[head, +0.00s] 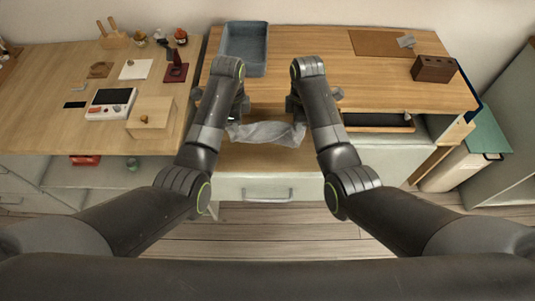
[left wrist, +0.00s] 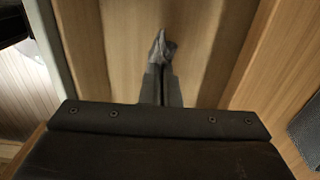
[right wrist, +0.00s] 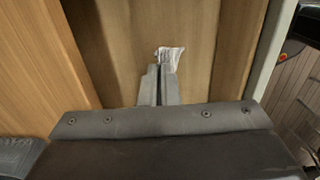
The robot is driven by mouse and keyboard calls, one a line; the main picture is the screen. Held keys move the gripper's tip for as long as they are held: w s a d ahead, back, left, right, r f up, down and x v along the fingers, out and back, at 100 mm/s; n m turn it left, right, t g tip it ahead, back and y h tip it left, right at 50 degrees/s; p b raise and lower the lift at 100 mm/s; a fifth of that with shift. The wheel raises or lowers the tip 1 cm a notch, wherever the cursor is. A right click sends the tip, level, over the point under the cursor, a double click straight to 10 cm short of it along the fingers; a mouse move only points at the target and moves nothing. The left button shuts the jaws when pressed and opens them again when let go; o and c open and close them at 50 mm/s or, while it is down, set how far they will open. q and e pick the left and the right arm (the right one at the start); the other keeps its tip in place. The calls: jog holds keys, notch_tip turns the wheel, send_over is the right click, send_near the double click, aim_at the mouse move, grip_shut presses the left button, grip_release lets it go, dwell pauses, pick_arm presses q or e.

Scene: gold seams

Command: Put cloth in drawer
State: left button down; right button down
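A pale grey, thin cloth (head: 266,133) is stretched between my two grippers, sagging a little. The open drawer (head: 268,190) lies below it, its white front with a handle facing me; its wooden floor shows under the cloth. My left gripper (head: 238,112) is shut on one end of the cloth; in the left wrist view a bunched end of cloth (left wrist: 162,45) sticks out past the closed fingers (left wrist: 162,75). My right gripper (head: 296,110) is shut on the other end, and that end (right wrist: 169,58) shows past its fingers (right wrist: 159,75). The arms hide part of the drawer.
A blue-grey tray (head: 244,45) sits on the wooden worktop behind the left gripper. A brown block with holes (head: 433,68) stands at the worktop's right. A side desk (head: 60,125) on the left holds a white device (head: 110,104) and a wooden box (head: 150,117).

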notch_tip(320, 180, down, 5)
jog(key=b, duration=0.3)
jog(key=shift+r+b, duration=0.15)
jog(key=shift+b, duration=0.25)
